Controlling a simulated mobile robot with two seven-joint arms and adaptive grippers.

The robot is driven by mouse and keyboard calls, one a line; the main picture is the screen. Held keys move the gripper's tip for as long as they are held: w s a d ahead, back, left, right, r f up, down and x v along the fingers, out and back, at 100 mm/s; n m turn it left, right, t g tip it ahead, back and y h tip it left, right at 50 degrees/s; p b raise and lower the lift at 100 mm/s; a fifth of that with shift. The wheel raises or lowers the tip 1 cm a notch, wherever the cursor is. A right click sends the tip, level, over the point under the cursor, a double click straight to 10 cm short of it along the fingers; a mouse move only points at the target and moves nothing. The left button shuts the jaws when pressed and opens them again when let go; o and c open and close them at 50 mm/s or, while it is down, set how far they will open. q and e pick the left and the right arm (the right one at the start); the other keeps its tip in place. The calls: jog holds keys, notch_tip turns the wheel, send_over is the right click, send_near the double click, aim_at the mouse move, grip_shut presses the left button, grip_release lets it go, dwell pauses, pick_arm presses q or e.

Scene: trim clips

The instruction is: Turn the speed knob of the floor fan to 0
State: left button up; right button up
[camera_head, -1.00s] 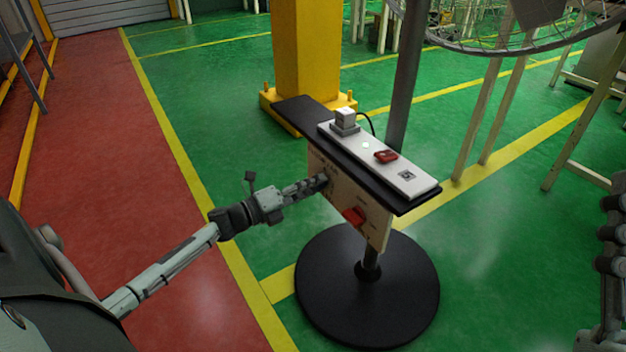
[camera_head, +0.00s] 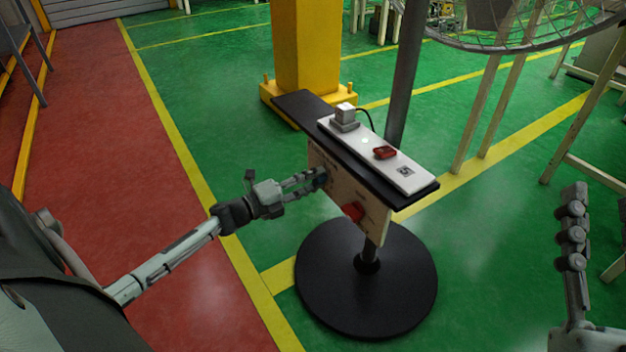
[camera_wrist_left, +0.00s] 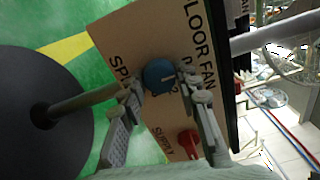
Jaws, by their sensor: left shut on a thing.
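The floor fan's panel (camera_head: 345,197) is a beige plate under a dark shelf on a stand. The blue speed knob (camera_wrist_left: 159,76), with a white pointer line, sits near the "FLOOR FAN" and "SPEED" lettering. In the left wrist view the line points right; the dial marks are too hidden to read. My left gripper (camera_head: 318,180) is shut on the blue knob, one finger on each side, as the left wrist view (camera_wrist_left: 168,92) shows too. My right gripper (camera_head: 573,195) is at the right edge, edge-on and away from the panel.
A red knob (camera_head: 352,211) marked "SUPPLY" is lower on the panel, close to my left fingers. A white strip (camera_head: 410,178) with a plug (camera_head: 345,115) and a red switch (camera_head: 385,152) lies on the shelf. The round black base (camera_head: 365,305) stands on green floor. A yellow pillar (camera_head: 305,50) is behind.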

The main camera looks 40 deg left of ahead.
pick_arm(q)
jog(key=o, duration=1.1)
jog(key=shift+o, duration=0.2)
jog(key=v, duration=1.2)
jog(key=shift+d, duration=0.15)
